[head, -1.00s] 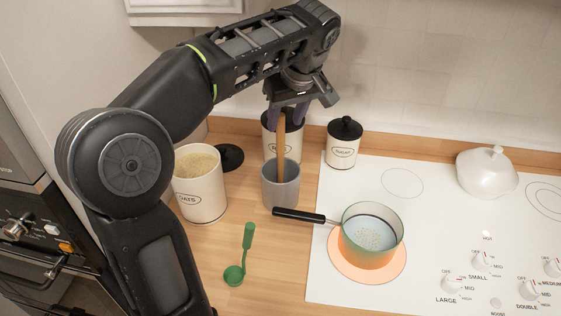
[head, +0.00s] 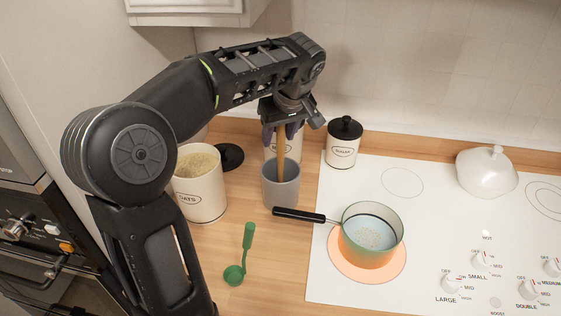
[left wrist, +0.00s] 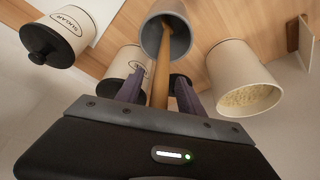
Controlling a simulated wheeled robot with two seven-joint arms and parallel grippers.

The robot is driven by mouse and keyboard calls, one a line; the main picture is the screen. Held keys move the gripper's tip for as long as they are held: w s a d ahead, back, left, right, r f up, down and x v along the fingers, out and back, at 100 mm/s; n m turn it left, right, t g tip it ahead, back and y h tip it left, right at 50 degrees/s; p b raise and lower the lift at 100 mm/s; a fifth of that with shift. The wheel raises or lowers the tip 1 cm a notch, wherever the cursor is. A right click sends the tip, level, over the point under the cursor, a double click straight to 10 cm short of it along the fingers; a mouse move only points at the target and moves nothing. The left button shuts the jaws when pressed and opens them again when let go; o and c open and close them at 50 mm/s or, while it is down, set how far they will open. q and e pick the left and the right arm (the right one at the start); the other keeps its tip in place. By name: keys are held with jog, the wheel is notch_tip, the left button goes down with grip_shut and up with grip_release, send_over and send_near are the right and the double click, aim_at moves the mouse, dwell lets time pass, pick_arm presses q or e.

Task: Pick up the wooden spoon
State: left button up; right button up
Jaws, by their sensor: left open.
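The wooden spoon (head: 281,146) stands upright in a grey cup (head: 281,186) on the wooden counter. My left gripper (head: 282,132) is above the cup, pointing down, with its fingers on either side of the spoon's handle. The left wrist view shows the spoon (left wrist: 160,75) running between the two purple-grey fingers (left wrist: 157,88), with gaps beside it, so the gripper is open. The grey cup (left wrist: 180,40) also shows there. The spoon's lower end is hidden in the cup, and its top is hidden by the gripper. My right gripper is not in view.
An open oats canister (head: 200,190) stands left of the cup, another canister (head: 270,150) behind it, and a lidded sugar canister (head: 342,145) to the right. A pot (head: 370,240) sits on the stove, its handle near the cup. A green ladle (head: 240,262) lies in front.

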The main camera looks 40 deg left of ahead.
pick_arm(q)
jog(key=shift+w+a+f, duration=0.1)
jog(key=shift+a+f, duration=0.1)
jog(key=shift+f, duration=0.3)
jog(key=shift+c, duration=0.5)
grip_shut()
